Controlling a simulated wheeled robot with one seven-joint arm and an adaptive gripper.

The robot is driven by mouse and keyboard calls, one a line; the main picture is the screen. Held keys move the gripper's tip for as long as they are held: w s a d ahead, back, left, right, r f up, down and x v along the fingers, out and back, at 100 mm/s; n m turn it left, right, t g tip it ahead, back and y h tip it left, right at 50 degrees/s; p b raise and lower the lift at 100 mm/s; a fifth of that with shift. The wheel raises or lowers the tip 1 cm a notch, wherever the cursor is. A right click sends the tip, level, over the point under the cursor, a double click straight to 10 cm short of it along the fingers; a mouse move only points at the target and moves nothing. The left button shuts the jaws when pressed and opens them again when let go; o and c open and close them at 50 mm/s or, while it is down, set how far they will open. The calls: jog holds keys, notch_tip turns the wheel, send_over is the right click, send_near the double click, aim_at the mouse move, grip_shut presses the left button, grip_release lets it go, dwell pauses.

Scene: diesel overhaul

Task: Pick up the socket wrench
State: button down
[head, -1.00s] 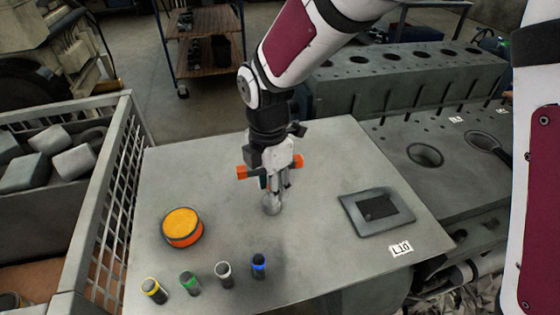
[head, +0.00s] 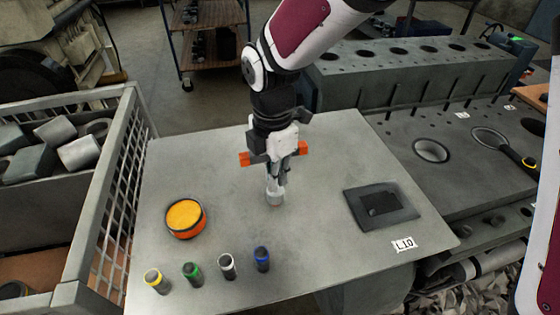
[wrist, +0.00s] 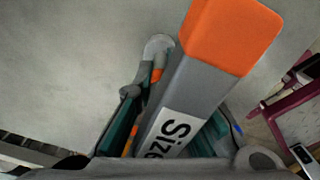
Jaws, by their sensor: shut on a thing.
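The socket wrench (head: 302,148) has a grey handle with orange ends, lying crosswise in my gripper. In the wrist view its handle (wrist: 200,80) carries a white label reading "Size", and one orange end points up and right. My gripper (head: 274,166) is shut on this handle above the middle of the table. A grey rounded end (head: 275,198) hangs below the gripper, near the tabletop. I cannot tell whether it touches the table. The gripper's greenish fingers show on either side of the handle in the wrist view and partly hide it.
On the grey table (head: 225,180) stand an orange round tin (head: 185,218) and yellow (head: 156,281), green (head: 192,274), white (head: 227,266) and blue (head: 262,259) ringed sockets. A dark square tray (head: 381,207) lies right. A mesh-sided crate (head: 100,210) borders the left; an engine block (head: 410,75) stands behind.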

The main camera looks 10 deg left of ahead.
jog(key=shift+d+r, duration=0.2)
jog(key=shift+r, duration=1)
jog(key=s+d, duration=0.3)
jog(key=d, duration=0.4)
jog(key=s+d+r+b, duration=0.1)
jog(key=s+d, duration=0.2)
jog(key=d, duration=0.4)
jog(key=shift+s, duration=0.35)
jog(key=shift+d+r, duration=0.1)
jog(key=c, duration=2.3)
grip_release()
grip_shut()
